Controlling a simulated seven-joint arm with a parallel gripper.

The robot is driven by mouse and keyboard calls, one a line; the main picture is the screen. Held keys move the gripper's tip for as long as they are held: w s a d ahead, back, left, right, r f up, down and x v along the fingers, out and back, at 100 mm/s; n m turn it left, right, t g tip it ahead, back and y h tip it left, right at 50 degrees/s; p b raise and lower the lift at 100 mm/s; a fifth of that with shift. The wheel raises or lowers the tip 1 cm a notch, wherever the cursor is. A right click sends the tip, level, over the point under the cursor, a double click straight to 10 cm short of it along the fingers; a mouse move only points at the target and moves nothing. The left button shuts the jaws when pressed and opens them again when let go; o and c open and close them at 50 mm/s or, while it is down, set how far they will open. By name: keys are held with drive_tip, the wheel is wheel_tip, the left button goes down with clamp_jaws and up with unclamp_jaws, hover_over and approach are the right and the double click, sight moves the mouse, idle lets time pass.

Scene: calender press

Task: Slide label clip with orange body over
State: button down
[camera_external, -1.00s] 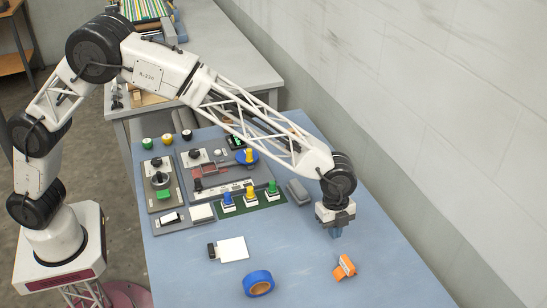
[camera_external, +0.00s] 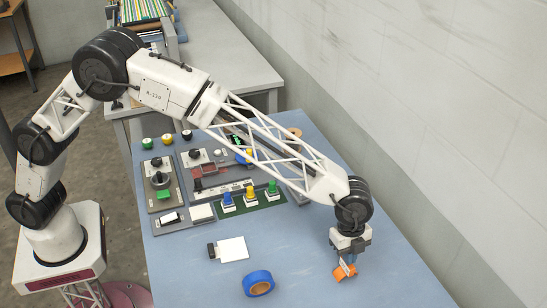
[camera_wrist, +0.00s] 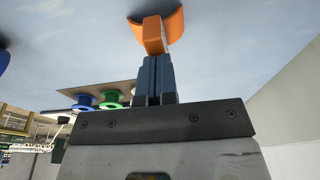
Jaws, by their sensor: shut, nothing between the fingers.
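The label clip with the orange body (camera_external: 342,274) lies on the blue table at the lower right, with a pale label part on it. My gripper (camera_external: 347,262) is low, right at the clip and overlapping it in the external view. In the wrist view the shut blue fingers (camera_wrist: 153,75) point at the orange clip (camera_wrist: 153,35), with their tips at or against its near part. The fingers hold nothing between them. Whether the tips touch the clip is hard to tell.
The control panel with colored knobs (camera_external: 249,194) stands farther back. The wall (camera_external: 440,110) runs along the right. Table around the clip is clear.

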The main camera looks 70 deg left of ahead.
drive_tip(key=shift+s+a+f, duration=0.1)
drive_tip(key=shift+f, duration=0.5)
drive_tip(key=shift+a, duration=0.2)
drive_tip(key=a, duration=2)
drive_tip(key=shift+s+a+f, duration=0.1)
drive_tip(key=shift+s+f, duration=0.05)
drive_tip(key=shift+f, duration=0.15)
drive_tip(key=shift+r, duration=1.1)
drive_tip(key=shift+r, duration=0.15)
